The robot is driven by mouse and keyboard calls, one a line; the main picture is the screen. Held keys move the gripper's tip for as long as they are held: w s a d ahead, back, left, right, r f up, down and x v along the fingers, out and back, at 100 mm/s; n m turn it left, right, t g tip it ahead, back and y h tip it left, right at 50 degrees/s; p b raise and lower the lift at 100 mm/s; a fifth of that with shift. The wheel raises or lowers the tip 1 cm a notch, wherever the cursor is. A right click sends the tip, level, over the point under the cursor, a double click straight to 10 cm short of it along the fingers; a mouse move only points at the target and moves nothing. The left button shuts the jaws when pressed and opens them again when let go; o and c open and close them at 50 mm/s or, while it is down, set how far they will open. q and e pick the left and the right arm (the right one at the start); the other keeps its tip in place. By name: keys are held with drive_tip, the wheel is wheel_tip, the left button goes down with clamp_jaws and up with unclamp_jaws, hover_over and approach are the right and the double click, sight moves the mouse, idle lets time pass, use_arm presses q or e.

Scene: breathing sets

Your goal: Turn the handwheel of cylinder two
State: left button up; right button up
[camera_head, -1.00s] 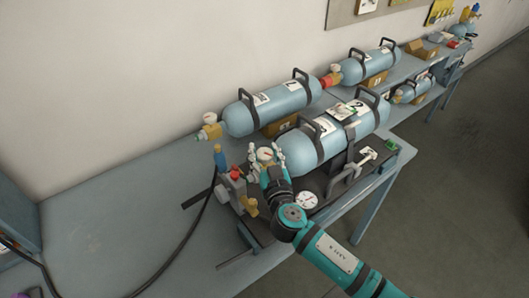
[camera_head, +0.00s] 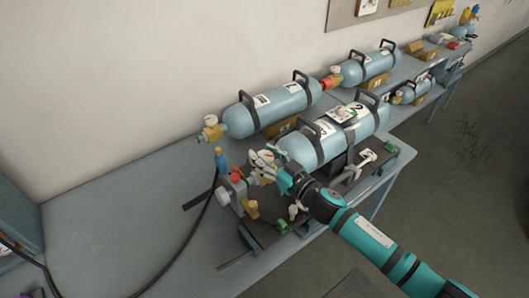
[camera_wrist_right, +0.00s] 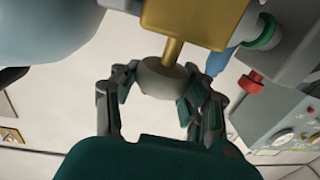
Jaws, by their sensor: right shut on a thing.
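Cylinder two (camera_head: 317,146) is the large light-blue cylinder lying in the front on a dark stand, with a "2" on its label. Its brass valve is at the left end and shows in the right wrist view (camera_wrist_right: 195,20) with a brass stem. A grey rounded handwheel (camera_wrist_right: 160,76) sits on that stem. My right gripper (camera_head: 267,162) is at this valve, its fingers on both sides of the handwheel and shut on it. The fingers also show in the right wrist view (camera_wrist_right: 158,88). In the head view the gripper mostly hides the handwheel. My left gripper is out of view.
Other cylinders lie behind (camera_head: 272,107) and farther right (camera_head: 370,66) on the bench (camera_head: 100,225). A valve block with a red knob (camera_head: 236,174) and a black hose stand close left of my right gripper. The bench's left part is clear.

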drive_tip(key=shift+w+d+r+n+g+y, duration=0.1)
drive_tip(key=shift+w+n+g+y, duration=0.05)
drive_tip(key=shift+n+g+y, duration=1.25)
drive_tip(key=shift+g, duration=0.1)
drive_tip(key=shift+n+g+y+b, duration=0.65)
drive_tip(key=shift+n+g+y, duration=0.5)
drive_tip(key=shift+g, duration=0.75)
drive_tip(key=shift+n, duration=0.25)
drive_tip(key=o, duration=1.2)
drive_tip(key=v, duration=1.2)
